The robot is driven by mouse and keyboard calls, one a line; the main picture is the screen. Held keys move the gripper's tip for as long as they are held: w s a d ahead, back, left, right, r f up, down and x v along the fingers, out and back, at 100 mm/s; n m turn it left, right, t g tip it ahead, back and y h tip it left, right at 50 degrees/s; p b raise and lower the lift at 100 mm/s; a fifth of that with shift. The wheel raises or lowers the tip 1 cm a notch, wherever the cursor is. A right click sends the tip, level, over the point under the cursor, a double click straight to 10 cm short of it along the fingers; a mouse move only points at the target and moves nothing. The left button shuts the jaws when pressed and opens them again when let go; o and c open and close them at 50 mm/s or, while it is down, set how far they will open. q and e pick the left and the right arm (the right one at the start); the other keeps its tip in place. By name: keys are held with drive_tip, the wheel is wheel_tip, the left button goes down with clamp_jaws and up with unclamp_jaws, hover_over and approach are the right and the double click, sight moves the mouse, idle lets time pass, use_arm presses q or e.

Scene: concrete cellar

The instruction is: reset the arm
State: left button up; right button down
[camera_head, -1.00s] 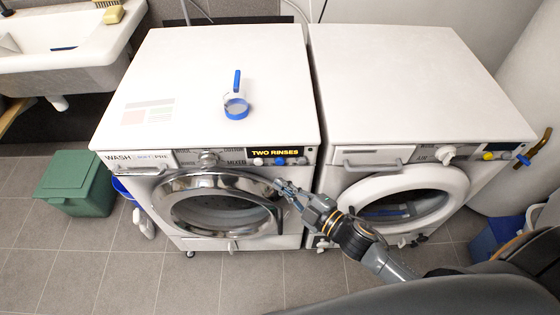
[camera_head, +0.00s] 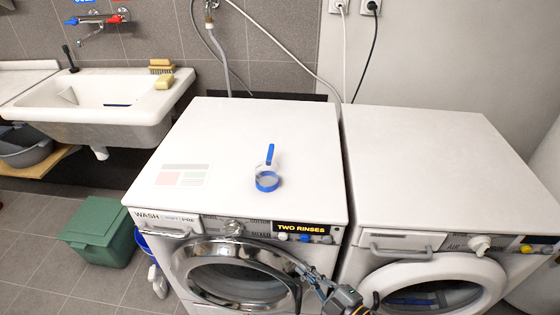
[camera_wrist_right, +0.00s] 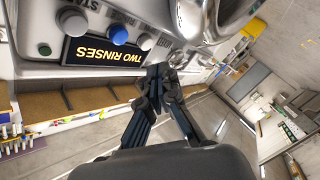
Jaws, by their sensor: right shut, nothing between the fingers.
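My right gripper (camera_head: 312,276) is in front of the left washing machine (camera_head: 250,140), by the right side of its chrome-rimmed round door (camera_head: 235,272). The door looks closed. In the right wrist view the gripper (camera_wrist_right: 158,75) is shut and empty, its fingertips just below the "TWO RINSES" display (camera_wrist_right: 105,55). I cannot tell whether the fingertips touch the machine. My left gripper is out of view.
A blue-and-clear cup with a handle (camera_head: 267,180) stands on the left machine. A second white machine (camera_head: 440,150) stands close on the right. A sink (camera_head: 100,105) and a green lidded box (camera_head: 100,235) are at the left. Grey floor (camera_head: 50,275) lies in front.

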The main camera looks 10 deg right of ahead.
drive_tip(key=s+d+f+m+g+h, duration=0.2)
drive_tip(key=s+d+f+m, duration=0.1)
drive_tip(key=f, duration=0.6)
drive_tip(key=s+d+f+m+g+h, duration=0.1)
drive_tip(key=s+d+f+m+h, duration=0.15)
drive_tip(key=f, duration=0.65)
drive_tip(key=s+d+f+m+g+h, duration=0.2)
drive_tip(key=s+d+f, duration=0.15)
drive_tip(key=f, duration=0.55)
drive_tip(key=s+f+m+g, duration=0.2)
drive_tip(key=s+f, duration=0.3)
drive_tip(key=s, duration=0.3)
drive_tip(key=s+f+m+g+h+p, duration=0.1)
drive_tip(key=s+f+g, duration=0.3)
drive_tip(key=s, duration=0.5)
drive_tip(key=s+d+f+m+g+h, duration=0.1)
drive_tip(key=s+f+m+g, duration=0.1)
drive_tip(key=s+f, duration=0.5)
drive_tip(key=shift+s+m+g+p, duration=0.3)
drive_tip(key=shift+s+m+g, duration=0.15)
drive_tip(key=shift+s, duration=0.7)
